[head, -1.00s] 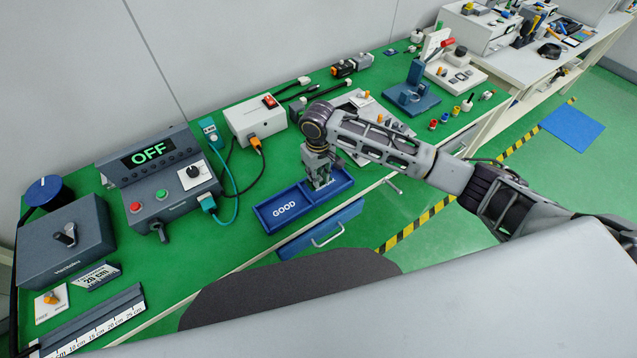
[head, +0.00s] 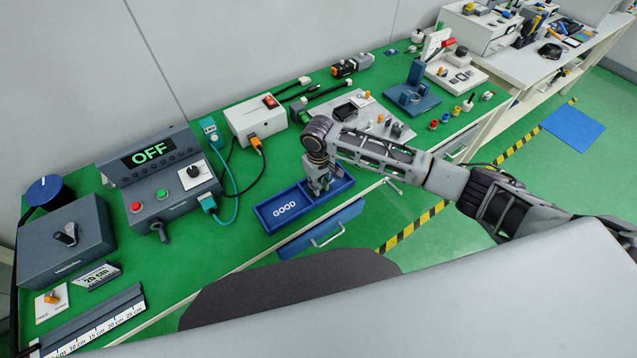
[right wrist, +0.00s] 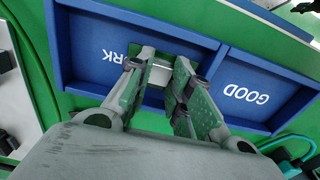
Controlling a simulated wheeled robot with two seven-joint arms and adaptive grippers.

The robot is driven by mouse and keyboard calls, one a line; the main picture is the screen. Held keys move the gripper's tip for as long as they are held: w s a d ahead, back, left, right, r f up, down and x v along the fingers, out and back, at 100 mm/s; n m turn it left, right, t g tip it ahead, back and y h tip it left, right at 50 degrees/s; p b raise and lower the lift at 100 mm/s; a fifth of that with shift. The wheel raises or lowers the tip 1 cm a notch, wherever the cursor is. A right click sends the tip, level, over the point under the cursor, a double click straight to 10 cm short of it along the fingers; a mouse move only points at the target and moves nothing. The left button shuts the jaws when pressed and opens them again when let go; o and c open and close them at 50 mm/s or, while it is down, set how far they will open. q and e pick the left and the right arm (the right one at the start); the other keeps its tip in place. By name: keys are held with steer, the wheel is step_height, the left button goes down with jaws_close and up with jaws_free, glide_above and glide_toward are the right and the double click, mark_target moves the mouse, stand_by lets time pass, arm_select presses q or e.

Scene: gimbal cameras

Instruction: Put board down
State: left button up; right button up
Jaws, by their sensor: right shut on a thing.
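The blue two-part tray (head: 302,205) lies on the green bench near its front edge. Its left compartment in the head view is marked GOOD. The tray also fills the upper part of the right wrist view (right wrist: 85,60), where the other compartment shows a label ending in RK, partly covered. My right gripper (head: 318,190) points down at this second compartment. In the right wrist view its fingers (right wrist: 163,68) are shut on a small pale board (right wrist: 160,75), little of which shows. I cannot tell whether the board touches the tray floor. My left gripper is out of view.
A grey control box (head: 165,180) with an OFF display stands left of the tray. A white box with a red switch (head: 256,120) stands behind. A grey mat with small parts (head: 385,120) lies beyond my right wrist. A blue drawer (head: 322,230) sits below the bench edge.

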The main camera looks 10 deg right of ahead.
stand_by(0.3)
steer(key=o, duration=0.9)
steer(key=shift+f, duration=0.1)
steer(key=shift+c, duration=0.2)
steer(key=shift+r, duration=0.2)
step_height(320, 180, up, 12)
stand_by(0.4)
